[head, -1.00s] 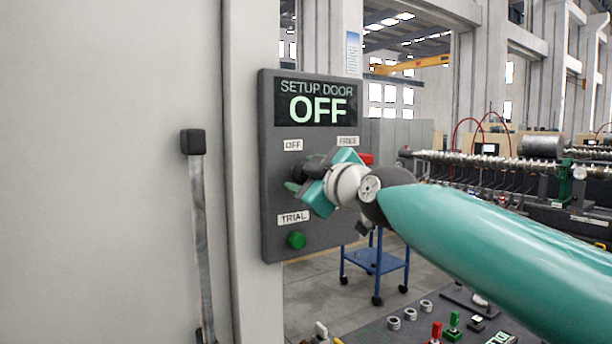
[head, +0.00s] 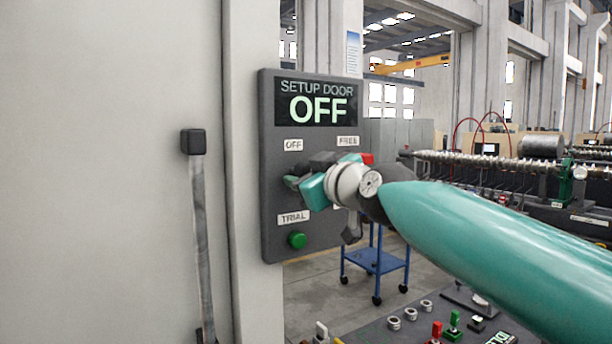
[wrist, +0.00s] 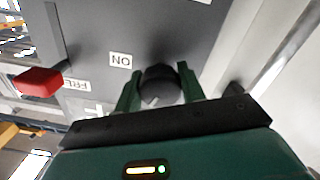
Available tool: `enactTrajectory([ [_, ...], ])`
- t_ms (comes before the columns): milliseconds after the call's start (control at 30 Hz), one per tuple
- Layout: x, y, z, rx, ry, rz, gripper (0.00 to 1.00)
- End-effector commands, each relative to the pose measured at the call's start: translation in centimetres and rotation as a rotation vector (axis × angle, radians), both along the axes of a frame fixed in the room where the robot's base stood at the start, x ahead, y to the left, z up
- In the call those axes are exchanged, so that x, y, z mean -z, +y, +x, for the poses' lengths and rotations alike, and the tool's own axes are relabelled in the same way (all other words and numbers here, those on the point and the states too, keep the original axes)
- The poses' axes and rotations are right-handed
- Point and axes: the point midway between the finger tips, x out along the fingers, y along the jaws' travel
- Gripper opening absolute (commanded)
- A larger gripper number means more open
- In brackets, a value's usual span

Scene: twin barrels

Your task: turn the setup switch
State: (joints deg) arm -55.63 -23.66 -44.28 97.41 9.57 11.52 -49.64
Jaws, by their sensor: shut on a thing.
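The dark grey switch panel (head: 272,215) is fixed to a pale post, and its display (head: 318,103) reads SETUP DOOR OFF. Labels OFF, FREE and TRIAL show around the switch. In the wrist view the dark round switch knob (wrist: 158,78) sits between the two green fingers of my gripper (wrist: 157,88), which is shut on it. In the head view my gripper (head: 303,184) is against the middle of the panel and mostly hides the knob. Which label the knob points to cannot be told.
A green button (head: 297,240) is low on the panel, and a red part (wrist: 38,82) sticks out at its right side. A blue cart (head: 375,262) and a control desk (head: 400,333) lie beyond and below.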

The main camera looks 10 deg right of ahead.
Motion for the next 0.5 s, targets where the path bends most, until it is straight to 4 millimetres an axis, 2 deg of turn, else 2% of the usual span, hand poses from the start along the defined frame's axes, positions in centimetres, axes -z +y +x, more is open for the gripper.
enactTrajectory([
  [500,0.01,0.03,-0.06,0.001,0.153,0.469,0.17],
])
